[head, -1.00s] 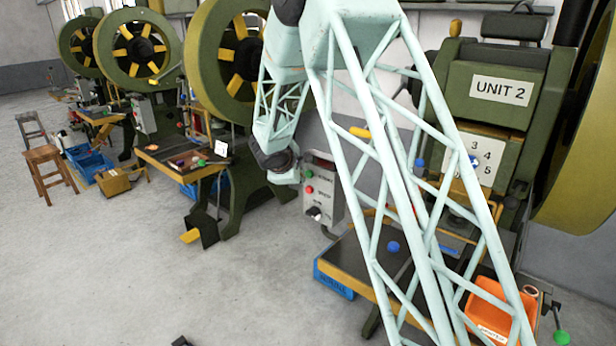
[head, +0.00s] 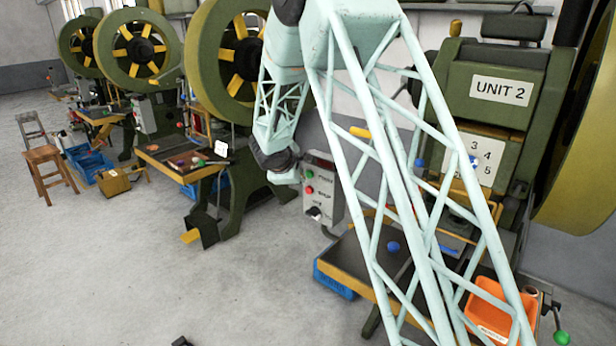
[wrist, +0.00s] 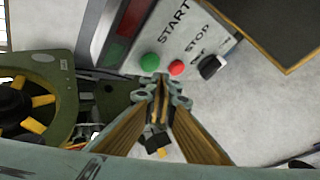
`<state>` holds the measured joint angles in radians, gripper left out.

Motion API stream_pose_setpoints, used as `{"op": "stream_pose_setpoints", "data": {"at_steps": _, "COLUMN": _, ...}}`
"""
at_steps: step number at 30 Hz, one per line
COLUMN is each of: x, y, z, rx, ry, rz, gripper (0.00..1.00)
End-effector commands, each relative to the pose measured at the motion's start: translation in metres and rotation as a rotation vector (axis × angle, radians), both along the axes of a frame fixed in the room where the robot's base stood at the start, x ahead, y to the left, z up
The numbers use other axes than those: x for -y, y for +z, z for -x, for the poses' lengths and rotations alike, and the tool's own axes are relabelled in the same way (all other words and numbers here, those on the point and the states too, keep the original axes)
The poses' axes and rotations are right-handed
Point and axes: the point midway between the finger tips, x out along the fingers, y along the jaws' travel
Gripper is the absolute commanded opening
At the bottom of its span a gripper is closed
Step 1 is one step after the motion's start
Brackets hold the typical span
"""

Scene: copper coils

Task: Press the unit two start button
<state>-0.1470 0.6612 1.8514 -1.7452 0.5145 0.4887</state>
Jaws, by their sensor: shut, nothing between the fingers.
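The unit two control box (head: 325,192) hangs beside the press labelled UNIT 2 (head: 500,90). It carries a green START button (head: 309,173), a red STOP button (head: 310,189) and a black knob (head: 315,212). In the wrist view the green START button (wrist: 150,62) lies just above and left of my gripper's tips, with the red STOP button (wrist: 177,67) to its right and the black knob (wrist: 210,66) further right. My gripper (wrist: 160,86) is shut and empty, its tips close to the box's face. I cannot tell whether they touch it.
The unit two work table (head: 365,262) juts out below the control box, with a blue ball (head: 393,247) and an orange bin (head: 490,305). A blue crate (head: 333,283) is at its left side. Other presses stand at left. The grey floor in front is mostly clear.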

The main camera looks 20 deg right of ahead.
Motion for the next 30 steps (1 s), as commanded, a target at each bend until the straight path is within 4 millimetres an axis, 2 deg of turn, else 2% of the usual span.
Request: {"op": "stream_pose_setpoints", "data": {"at_steps": 30, "x": 0.0069, "y": 0.0000, "z": -0.0051, "rx": 0.000, "ry": 0.000, "rz": 0.000, "gripper": 0.00}}
